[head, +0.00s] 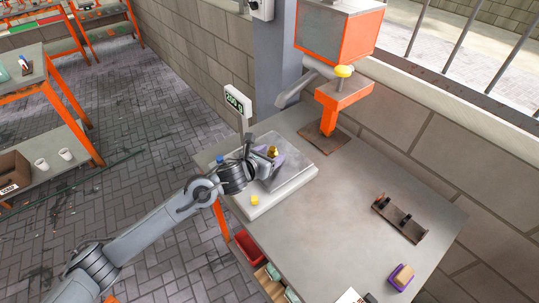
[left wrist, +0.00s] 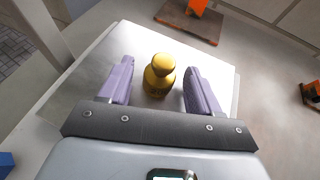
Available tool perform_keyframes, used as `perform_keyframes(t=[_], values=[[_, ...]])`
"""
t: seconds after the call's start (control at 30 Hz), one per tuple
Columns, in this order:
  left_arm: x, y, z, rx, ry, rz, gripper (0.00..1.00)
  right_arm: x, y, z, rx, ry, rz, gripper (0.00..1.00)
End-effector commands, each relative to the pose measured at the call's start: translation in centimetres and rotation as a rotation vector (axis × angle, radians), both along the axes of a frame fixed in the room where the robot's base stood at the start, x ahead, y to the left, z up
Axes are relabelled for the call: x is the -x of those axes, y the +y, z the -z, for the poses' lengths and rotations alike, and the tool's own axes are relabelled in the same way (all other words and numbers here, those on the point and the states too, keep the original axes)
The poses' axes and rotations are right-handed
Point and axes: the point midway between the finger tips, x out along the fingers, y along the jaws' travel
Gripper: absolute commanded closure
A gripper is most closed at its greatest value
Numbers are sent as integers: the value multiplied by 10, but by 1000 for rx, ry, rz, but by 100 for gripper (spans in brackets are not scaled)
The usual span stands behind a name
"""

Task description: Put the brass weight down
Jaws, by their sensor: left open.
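The brass weight (left wrist: 159,78) stands upright between the two purple fingers of my left gripper (left wrist: 160,84) in the left wrist view. Clear gaps show on both sides of it, so the open fingers do not touch it. Beneath is the pale metal plate of a scale (head: 297,180), which also shows in the left wrist view (left wrist: 85,78). In the head view the weight (head: 272,151) shows as a small golden shape at my left gripper (head: 271,160). The scale's display (head: 238,100) seems to read 200 g. My right gripper is not in view.
An orange press-like machine (head: 340,100) stands behind on the bench (head: 345,200). The bench middle is clear.

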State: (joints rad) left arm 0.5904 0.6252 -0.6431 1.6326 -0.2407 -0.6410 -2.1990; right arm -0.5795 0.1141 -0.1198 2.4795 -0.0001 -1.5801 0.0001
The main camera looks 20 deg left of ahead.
Motion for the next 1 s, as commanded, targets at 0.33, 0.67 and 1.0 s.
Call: perform_keyframes(t=[0.33, 0.67, 1.0], values=[[20, 6, -12, -4, 0, -1, 37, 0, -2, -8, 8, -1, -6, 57], [75, 17, -35, -4, 1, 0, 37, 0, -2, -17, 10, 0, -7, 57], [106, 24, -48, 0, 1, 0, 37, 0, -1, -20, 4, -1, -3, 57]])
